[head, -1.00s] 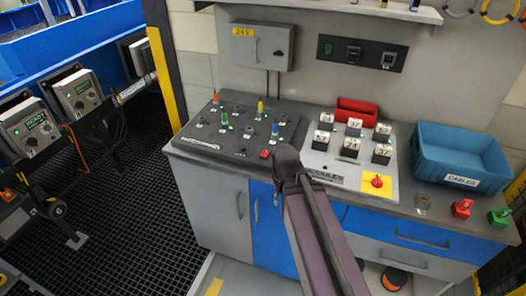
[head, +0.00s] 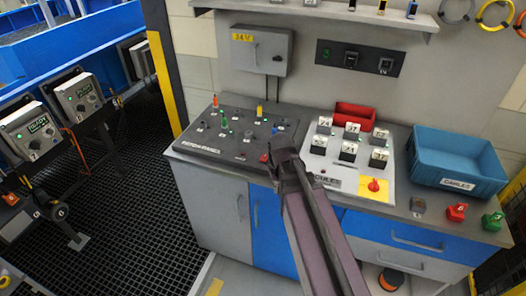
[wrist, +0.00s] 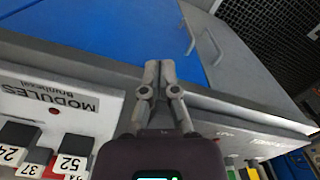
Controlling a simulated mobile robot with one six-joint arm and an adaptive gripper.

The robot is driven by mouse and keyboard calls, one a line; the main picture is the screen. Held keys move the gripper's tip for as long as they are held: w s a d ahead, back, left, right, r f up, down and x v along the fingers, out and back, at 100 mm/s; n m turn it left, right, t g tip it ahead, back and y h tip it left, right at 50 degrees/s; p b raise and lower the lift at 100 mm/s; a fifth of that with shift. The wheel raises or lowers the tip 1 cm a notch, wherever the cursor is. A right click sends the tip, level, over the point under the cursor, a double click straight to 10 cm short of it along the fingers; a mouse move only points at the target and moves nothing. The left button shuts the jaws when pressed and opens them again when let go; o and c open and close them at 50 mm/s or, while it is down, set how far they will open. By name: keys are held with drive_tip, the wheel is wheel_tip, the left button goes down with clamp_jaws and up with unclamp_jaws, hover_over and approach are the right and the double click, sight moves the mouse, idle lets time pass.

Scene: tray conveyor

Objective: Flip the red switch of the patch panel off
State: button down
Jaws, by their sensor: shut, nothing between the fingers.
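The patch panel (head: 200,149) is the dark board on the left of the bench, with upright coloured plugs and small green lights. A small red part (head: 264,157), likely the red switch, shows at its front right, close beside the end of my arm. Its setting is too small to read. My gripper (wrist: 160,66) is shut and empty in the wrist view, its tips over the bench's front edge and blue door. A strip of the patch panel (wrist: 240,143) shows at the lower right there.
Right of my arm is the light modules board (head: 317,167) with several numbered blocks and a red knob (head: 374,186) on yellow. A red bin (head: 355,112) stands behind it. A blue cables bin (head: 455,160) and red and green blocks stand further right. A grey box (head: 259,52) hangs above.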

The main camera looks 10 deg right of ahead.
sight(263, 160)
drive_tip(key=w+r+m+p, duration=0.2)
drive_tip(key=w+r+p, duration=0.4)
drive_tip(key=w, duration=0.3)
drive_tip(key=w+a+r+m+g+p, duration=0.1)
drive_tip(key=w+r+m+p, duration=0.1)
drive_tip(key=w+r+p, duration=0.4)
drive_tip(key=w+r, duration=0.1)
drive_tip(key=w, duration=0.2)
drive_tip(key=shift+w+r+m+y+p, duration=0.2)
drive_tip(key=shift+r+m+y+p, duration=0.15)
drive_tip(key=shift+r+m+y, duration=0.05)
drive_tip(key=shift+a+f, duration=0.1)
drive_tip(key=f+b, duration=0.4)
drive_tip(key=s+f+b, duration=0.1)
drive_tip(key=f+b, duration=0.8)
drive_tip(key=b, duration=0.1)
drive_tip(key=shift+s+a+f, duration=0.25)
drive_tip(key=shift+a+f, duration=0.1)
drive_tip(key=shift+a, duration=0.05)
drive_tip(key=shift+d, duration=0.1)
